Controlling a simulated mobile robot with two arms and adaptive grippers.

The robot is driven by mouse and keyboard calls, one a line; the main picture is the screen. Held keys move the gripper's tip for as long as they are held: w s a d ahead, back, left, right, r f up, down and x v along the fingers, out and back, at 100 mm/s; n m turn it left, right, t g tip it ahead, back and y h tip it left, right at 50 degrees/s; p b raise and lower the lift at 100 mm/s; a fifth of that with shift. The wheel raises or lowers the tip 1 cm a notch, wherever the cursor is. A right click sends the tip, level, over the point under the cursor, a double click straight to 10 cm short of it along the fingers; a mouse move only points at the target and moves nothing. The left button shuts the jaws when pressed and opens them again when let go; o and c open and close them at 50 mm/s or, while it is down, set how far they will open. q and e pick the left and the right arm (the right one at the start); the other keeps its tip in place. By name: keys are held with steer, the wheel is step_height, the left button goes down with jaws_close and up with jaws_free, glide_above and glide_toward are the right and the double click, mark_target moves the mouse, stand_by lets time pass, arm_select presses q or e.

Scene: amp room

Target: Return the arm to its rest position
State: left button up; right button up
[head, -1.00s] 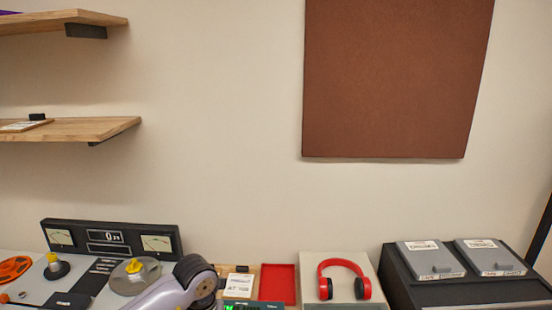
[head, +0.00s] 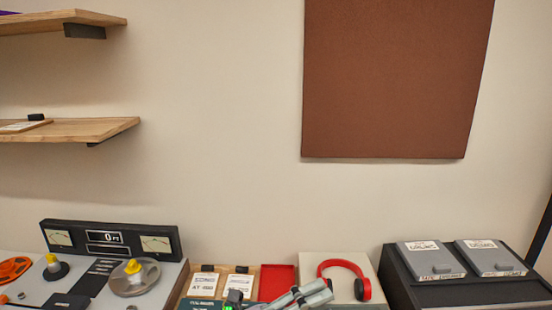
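At the bottom edge of the head view, a grey, two-pronged part that looks like my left gripper (head: 318,292) points up and to the right. Its two light grey finger-like pieces lie close together, in front of the pale box with the red headphones. I see nothing clearly held between them. The rest of this arm is cut off by the bottom edge, so I cannot tell whether the fingers are shut. My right gripper is out of view.
A tape machine (head: 100,240) with reels stands at left. A wooden tray (head: 263,268) with labelled cards and a red tray (head: 281,278) sit beside it. Red headphones (head: 366,285) rest on a pale box. A dark case (head: 440,292) is at right. Shelves (head: 70,128) hang upper left.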

arm_select(q)
steer(key=w+a+r+n+t+y, duration=0.1)
steer(key=w+a+n+t+y, duration=0.2)
steer(key=a+n+t+y, duration=0.35)
steer(key=w+a+r+n+t+y, duration=0.15)
steer(key=a+n+t+y, duration=0.25)
steer(key=a+n+t, duration=0.5)
steer(key=s+a+f+n+g+y, duration=0.3)
steer(key=a+f+n+g+y, duration=0.25)
steer(key=f, duration=0.35)
steer(key=s+a+f+n+g+y, duration=0.3)
steer(key=a+f+n+g+y, duration=0.25)
steer(key=f, duration=0.45)
steer(key=s+a+f+n+g+h, duration=0.1)
steer(key=s+f+g, duration=0.4)
steer(key=s, duration=0.4)
steer(key=s+f+n+g+h, duration=0.25)
steer(key=s+f, duration=0.35)
steer(key=s, duration=0.4)
step_height(320, 180, down, 26)
steer(key=s+g+y, duration=0.1)
steer(key=s+a+f+m+g, duration=0.1)
steer(key=s+a+f, duration=0.2)
steer(key=s+f, duration=1.3)
steer(key=shift+s+g, duration=0.3)
steer(key=shift+s, duration=0.25)
